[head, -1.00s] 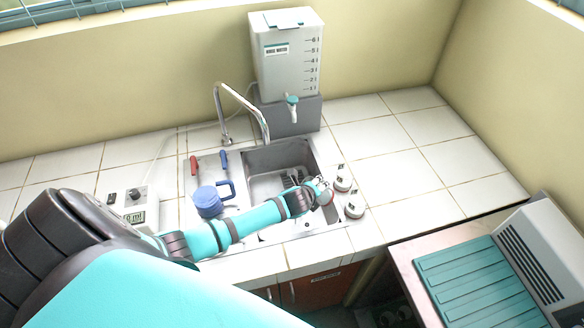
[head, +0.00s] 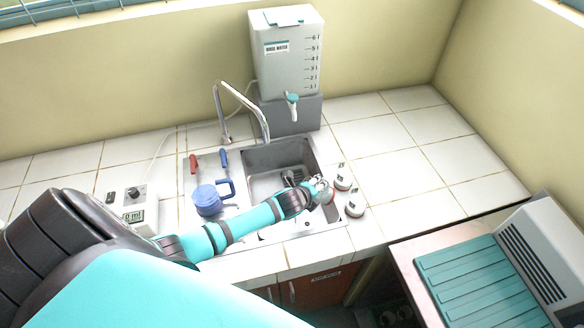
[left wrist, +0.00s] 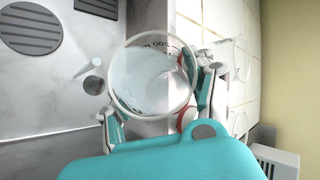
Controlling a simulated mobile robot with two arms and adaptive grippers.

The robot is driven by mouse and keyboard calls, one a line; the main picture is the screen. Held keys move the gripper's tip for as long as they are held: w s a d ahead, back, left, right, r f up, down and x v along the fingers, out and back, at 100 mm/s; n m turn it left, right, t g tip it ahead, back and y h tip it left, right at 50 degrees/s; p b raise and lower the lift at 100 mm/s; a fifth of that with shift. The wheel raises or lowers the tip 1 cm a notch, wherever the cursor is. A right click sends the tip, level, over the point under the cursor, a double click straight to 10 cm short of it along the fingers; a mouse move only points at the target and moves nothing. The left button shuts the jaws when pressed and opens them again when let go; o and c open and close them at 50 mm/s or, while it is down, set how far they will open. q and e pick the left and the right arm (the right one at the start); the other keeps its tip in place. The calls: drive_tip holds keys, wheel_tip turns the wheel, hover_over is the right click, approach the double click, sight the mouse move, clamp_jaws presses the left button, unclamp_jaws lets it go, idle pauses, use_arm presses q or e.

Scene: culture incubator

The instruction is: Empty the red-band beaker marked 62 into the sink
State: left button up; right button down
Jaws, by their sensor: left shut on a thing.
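My left gripper (head: 322,191) is at the right rim of the sink (head: 262,188). In the left wrist view its fingers (left wrist: 160,108) are shut on a clear glass beaker (left wrist: 150,68), seen from above through its round mouth. Dark print shows on the beaker's far wall, but I cannot read a 62. A bit of red shows beside the right finger; I cannot tell for sure that it is this beaker's band. The beaker looks upright, over the rim between basin and tiles. Its contents are hard to make out. My right gripper is not in view.
Two small vessels (head: 354,207) stand on the tiles right of the sink, close to my gripper. The counter farther right is clear.

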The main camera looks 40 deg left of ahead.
use_arm(q)
drive_tip(key=shift+f, duration=0.1)
drive_tip(key=shift+r+n+t+h+b, duration=0.3)
drive_tip(key=shift+r+t+h+b, duration=0.15)
drive_tip(key=shift+h+b, duration=0.4)
idle(0.6)
drive_tip(key=shift+s+a+f+n+t+h+b, duration=0.2)
drive_tip(key=shift+f+n+t+b, duration=0.3)
drive_tip(key=shift+b, duration=1.35)
drive_tip(key=shift+s+a+r+n+t+h+b, duration=0.35)
drive_tip(key=shift+a+t+h+b, duration=0.2)
drive_tip(key=shift+t, duration=0.1)
drive_tip(key=shift+s+a+r+n+t+h, duration=0.15)
drive_tip(key=shift+r+n+t, duration=0.1)
drive_tip(key=shift+r, duration=0.3)
drive_tip(key=shift+a+r+n+t+h, duration=0.15)
drive_tip(key=shift+r+t, duration=0.1)
drive_tip(key=shift+r, duration=0.3)
idle(0.6)
